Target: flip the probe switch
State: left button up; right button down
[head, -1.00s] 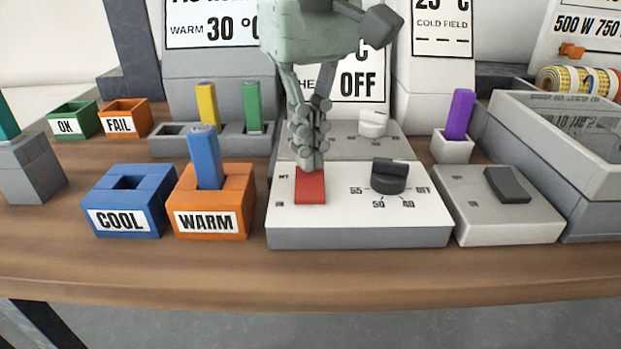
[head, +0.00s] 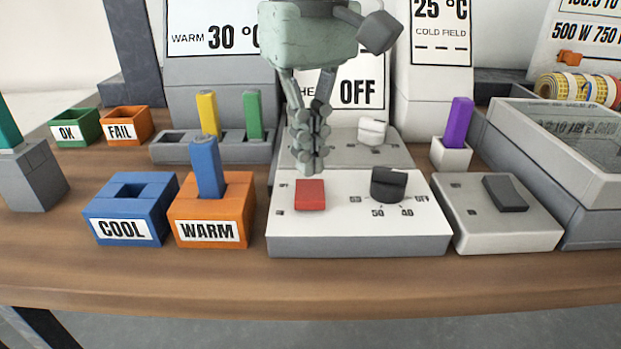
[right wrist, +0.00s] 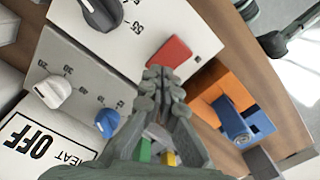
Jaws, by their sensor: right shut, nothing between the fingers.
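A red rocker switch (head: 309,195) sits on the white-topped box with a black dial. It also shows in the right wrist view (right wrist: 168,52). A dark rocker switch (head: 505,194) sits on the grey box at the right. I cannot read which switch is labelled probe. My right gripper (head: 309,162) is shut and empty, pointing down just above and behind the red switch. Its fingertips also show just short of the switch in the right wrist view (right wrist: 162,74); a small gap seems to separate them. My left gripper is not in view.
The black dial (head: 388,185) stands right of the red switch. A white knob (head: 372,131) is behind. The orange WARM box (head: 240,205) holds a blue stick (head: 207,168); the blue COOL box (head: 150,205) is beside it. A purple stick (head: 459,120) stands right. The front table strip is clear.

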aim_at(310, 183)
jog(key=shift+r+p, duration=1.95)
jog(key=shift+r, duration=0.8)
